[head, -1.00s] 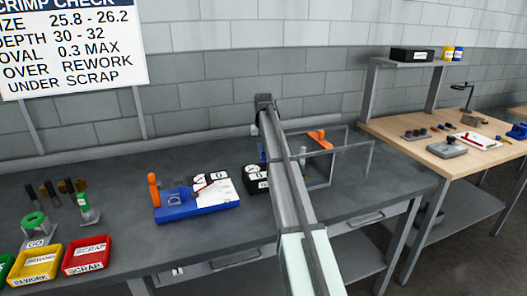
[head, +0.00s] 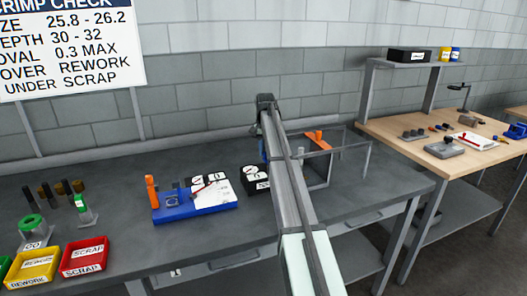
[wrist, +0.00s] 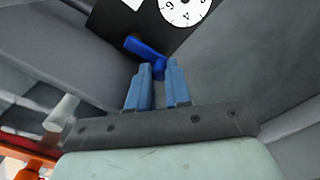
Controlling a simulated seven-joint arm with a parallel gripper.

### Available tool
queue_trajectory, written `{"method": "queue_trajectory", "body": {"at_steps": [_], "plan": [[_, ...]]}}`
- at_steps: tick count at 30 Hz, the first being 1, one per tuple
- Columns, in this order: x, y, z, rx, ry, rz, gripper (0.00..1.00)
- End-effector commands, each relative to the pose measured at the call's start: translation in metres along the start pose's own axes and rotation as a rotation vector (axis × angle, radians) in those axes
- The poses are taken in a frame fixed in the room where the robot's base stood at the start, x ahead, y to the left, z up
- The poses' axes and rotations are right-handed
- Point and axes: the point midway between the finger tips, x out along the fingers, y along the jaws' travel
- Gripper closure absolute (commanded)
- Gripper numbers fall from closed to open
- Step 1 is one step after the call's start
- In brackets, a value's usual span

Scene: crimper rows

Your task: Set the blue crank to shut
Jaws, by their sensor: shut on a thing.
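The blue crank (wrist: 143,47) shows in the wrist view, its arm slanting from upper left down to a knob. My gripper (wrist: 160,70) is shut on the knob end of the crank, with its two light-blue fingers on either side. The black box (wrist: 150,28) with a white dial (wrist: 185,10) is just beyond the crank. In the head view the black box (head: 254,182) stands on the grey bench, partly behind my arm. My arm hides most of the crank and the gripper there.
A blue fixture (head: 195,205) with an orange handle stands left of the box. Red (head: 84,258) and yellow (head: 35,266) bins are at the front left. A grey frame (head: 345,150) with an orange part (head: 318,138) is right of my arm. A wooden bench (head: 400,127) stands farther right.

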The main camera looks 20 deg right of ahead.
Motion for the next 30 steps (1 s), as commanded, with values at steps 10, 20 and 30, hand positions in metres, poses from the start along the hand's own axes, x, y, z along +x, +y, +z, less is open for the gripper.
{"method": "queue_trajectory", "body": {"at_steps": [10, 20, 30], "plan": [[-0.0001, 0.0029, -0.0026, 0.091, 0.001, 0.000, 1.00], [-0.0001, 0.0032, -0.0028, 0.097, 0.001, 0.001, 1.00], [0.0000, 0.0038, -0.0029, 0.096, 0.001, 0.002, 0.56]]}}
